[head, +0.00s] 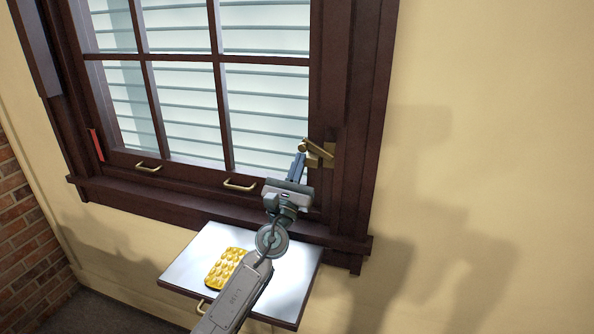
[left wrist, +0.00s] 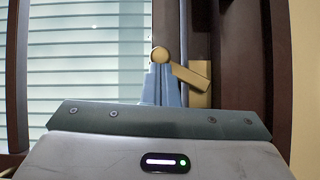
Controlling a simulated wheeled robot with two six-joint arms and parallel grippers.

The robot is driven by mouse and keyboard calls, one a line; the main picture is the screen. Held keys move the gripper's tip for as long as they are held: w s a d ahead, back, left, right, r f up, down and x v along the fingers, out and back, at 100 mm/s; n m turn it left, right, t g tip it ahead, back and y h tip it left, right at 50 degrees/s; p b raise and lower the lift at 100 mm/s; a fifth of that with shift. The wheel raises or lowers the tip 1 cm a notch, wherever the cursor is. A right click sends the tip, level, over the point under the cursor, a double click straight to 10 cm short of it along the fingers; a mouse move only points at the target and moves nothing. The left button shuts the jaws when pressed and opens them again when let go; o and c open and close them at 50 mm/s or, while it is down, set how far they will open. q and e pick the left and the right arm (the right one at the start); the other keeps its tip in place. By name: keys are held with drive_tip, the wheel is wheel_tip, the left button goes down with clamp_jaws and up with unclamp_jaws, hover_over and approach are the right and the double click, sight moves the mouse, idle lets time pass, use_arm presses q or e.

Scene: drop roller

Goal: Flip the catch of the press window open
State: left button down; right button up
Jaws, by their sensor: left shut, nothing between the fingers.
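The window (head: 180,90) has a dark brown frame and panes with pale slats behind. Its brass catch (head: 318,150) sits at the lower right of the sash. In the left wrist view the catch (left wrist: 188,76) shows a round knob at its left end and an arm slanting down to a plate on the frame. My left gripper (head: 299,160) is shut and empty. Its fingertips (left wrist: 160,75) are at the knob end of the catch, just below or against it; I cannot tell if they touch. My right gripper is not in view.
Two brass pull handles (head: 239,185) (head: 148,167) are on the bottom rail. Below the sill (head: 190,213) a small white-topped table (head: 195,262) holds a yellow tray-like item (head: 226,268). The wall (head: 480,150) to the right is clear.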

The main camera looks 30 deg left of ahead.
use_arm(q)
wheel_tip(320, 180, up, 2)
drive_tip(key=m+h+p, duration=0.1)
drive_tip(key=m+h, duration=0.1)
drive_tip(key=m, duration=0.1)
drive_tip(key=m+h+p, duration=0.1)
drive_tip(key=m+h, duration=0.2)
drive_tip(key=m, duration=0.1)
drive_tip(key=shift+w+r+h, duration=0.15)
drive_tip(key=shift+r+h, duration=0.05)
drive_tip(key=shift+h, duration=0.1)
drive_tip(key=shift+w+d+r+m+g+h+p, duration=0.1)
drive_tip(key=shift+d+r+m+g+h+p, duration=0.5)
drive_tip(key=shift+m+h+p, duration=0.8)
drive_tip(key=shift+w+d+r+m+g+h+p, duration=0.1)
drive_tip(key=shift+d+r+m+g+h+p, duration=0.25)
drive_tip(key=shift+m+g+p, duration=1.15)
drive_tip(key=shift+w+d+r+m+h+p, duration=0.1)
drive_tip(key=shift+d+r+m+h+p, duration=0.65)
drive_tip(key=shift+m, duration=1.55)
drive_tip(key=shift+a+f, duration=0.2)
drive_tip(key=shift+a, duration=0.1)
drive_tip(key=shift+f, duration=0.1)
